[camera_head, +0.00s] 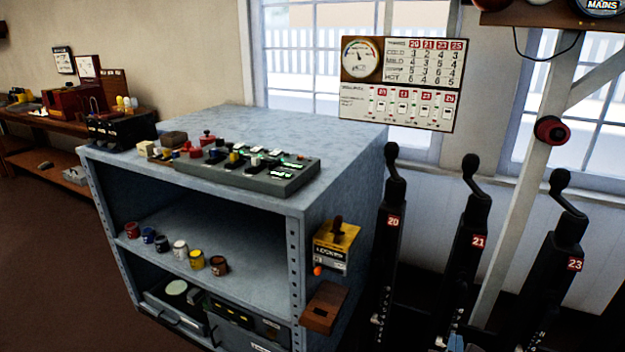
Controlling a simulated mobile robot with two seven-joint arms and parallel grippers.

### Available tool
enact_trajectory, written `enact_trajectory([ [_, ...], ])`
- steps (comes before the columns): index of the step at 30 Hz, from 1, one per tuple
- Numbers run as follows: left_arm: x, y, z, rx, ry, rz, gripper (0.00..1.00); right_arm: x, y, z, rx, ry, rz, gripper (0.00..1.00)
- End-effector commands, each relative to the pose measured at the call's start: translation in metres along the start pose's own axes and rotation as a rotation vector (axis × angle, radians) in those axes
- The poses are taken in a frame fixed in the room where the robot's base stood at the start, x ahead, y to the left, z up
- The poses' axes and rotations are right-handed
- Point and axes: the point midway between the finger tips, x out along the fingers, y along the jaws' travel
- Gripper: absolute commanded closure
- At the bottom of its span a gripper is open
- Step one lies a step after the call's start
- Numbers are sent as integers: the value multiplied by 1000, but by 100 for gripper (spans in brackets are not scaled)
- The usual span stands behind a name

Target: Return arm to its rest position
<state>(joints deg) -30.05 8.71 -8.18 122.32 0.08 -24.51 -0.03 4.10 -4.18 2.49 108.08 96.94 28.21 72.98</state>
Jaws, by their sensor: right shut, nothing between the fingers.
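Three black levers stand at the right, each with a curved handle and a red number plate. They are lever 20 (391,240), lever 21 (468,245) and lever 23 (556,265). Their lower ends run into dark shadow at the bottom edge. I cannot make out either of my grippers or my arms in the head view. No gripper is seen touching a lever.
A blue-grey shelf unit (298,262) stands left of the levers, with a control box (250,170) on top and several small pots inside. A yellow box (336,246) and a brown block (324,307) are on its side. A pale post (535,170) rises between levers 21 and 23.

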Motion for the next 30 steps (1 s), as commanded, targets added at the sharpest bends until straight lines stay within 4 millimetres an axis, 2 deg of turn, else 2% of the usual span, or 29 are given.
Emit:
enact_trajectory([
  [2,0,0,1,0,-1,0,57,0,6,4,-116,-28,33,100],
  [8,-1,0,2,0,-1,-1,57,-6,33,32,-645,-218,139,100],
  [12,-1,-1,3,0,-2,-2,57,-19,51,44,-1065,-372,197,100],
  [15,-1,-2,4,2,-3,-2,57,-33,60,45,-1369,-474,234,100],
  [20,-4,-3,-1,3,6,-5,57,-58,63,31,-1850,-621,298,100],
  [23,-7,-4,-5,2,12,-6,57,-76,57,16,-2142,-704,345,100],
  [26,-11,-4,-7,1,15,-8,57,-96,45,-2,-2422,-780,409,100],
  [30,-15,-6,-14,0,27,-11,57,-127,16,-28,-2773,-870,526,100],
])
